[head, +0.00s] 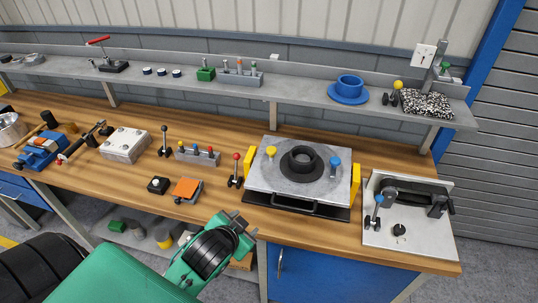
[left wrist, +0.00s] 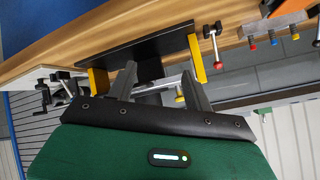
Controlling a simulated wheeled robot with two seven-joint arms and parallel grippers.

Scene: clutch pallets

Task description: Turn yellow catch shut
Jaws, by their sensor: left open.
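The yellow catch (head: 271,152) is a small yellow knob on the left part of a grey metal plate (head: 262,178). A black ring-shaped hub (head: 301,160) sits in the plate's middle, with a blue catch (head: 335,162) to its right. Yellow blocks (head: 249,162) (head: 355,180) flank the plate. My left gripper (head: 236,222) is in front of the plate's near left corner, apart from the yellow catch. In the left wrist view its two fingers (left wrist: 161,80) are spread and nothing is seen held. A finger partly hides the catch area there. My right gripper is not in view.
A black handle (head: 295,206) runs along the plate's front edge. A red-knobbed lever (head: 236,170) stands just left of the plate. A metal fixture with a blue-knobbed lever (head: 376,212) stands right. A grey shelf (head: 300,92) runs behind.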

